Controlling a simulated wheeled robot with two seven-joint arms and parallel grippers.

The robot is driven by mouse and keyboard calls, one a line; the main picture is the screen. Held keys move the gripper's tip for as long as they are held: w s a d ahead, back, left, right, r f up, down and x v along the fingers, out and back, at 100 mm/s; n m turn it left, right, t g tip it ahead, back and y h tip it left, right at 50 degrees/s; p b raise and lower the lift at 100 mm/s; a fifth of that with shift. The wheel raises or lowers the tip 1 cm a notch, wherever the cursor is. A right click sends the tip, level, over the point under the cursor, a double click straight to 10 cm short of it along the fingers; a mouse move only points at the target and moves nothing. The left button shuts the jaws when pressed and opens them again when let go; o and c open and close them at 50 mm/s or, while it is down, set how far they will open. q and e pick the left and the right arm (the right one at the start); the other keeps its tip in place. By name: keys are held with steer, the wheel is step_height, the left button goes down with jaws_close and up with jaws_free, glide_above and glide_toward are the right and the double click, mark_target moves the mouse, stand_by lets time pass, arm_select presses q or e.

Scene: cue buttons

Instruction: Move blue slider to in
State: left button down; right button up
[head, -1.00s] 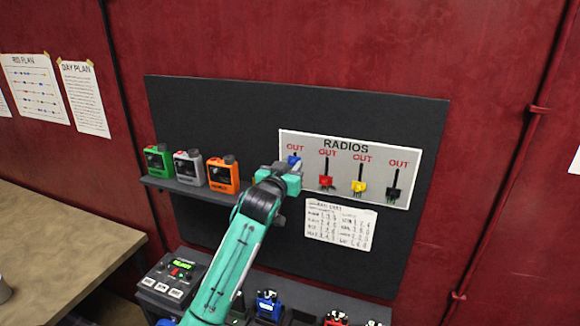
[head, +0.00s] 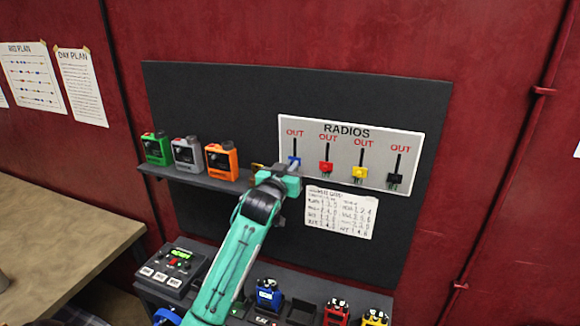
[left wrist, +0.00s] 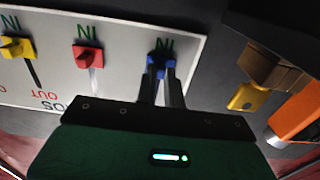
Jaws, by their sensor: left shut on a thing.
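The blue slider (head: 294,161) is the leftmost of several sliders on the white RADIOS panel (head: 400,138). It sits at the lower end of its slot, with the OUT label above. In the left wrist view, which shows the panel upside down, the blue slider (left wrist: 160,64) is right by its IN label. My left gripper (head: 291,169) is shut on the blue slider; its two dark fingers (left wrist: 161,78) reach the knob and partly hide it. The red slider (head: 326,167), yellow slider (head: 360,172) and black slider (head: 394,180) are also low in their slots. My right gripper is not in view.
A shelf (head: 205,180) left of the panel holds a green radio (head: 157,148), a grey radio (head: 187,153) and an orange radio (head: 221,160). A paper card (head: 341,212) hangs below the panel. A lower ledge carries a button box (head: 172,270) and several radios.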

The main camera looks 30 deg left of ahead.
arm_select(q)
steer(key=shift+f, duration=0.25)
steer(key=c, duration=1.5)
jaws_free()
steer(key=b+v, duration=0.5)
steer(key=v, duration=0.9)
steer(key=shift+b, duration=0.35)
steer(key=shift+a, duration=0.1)
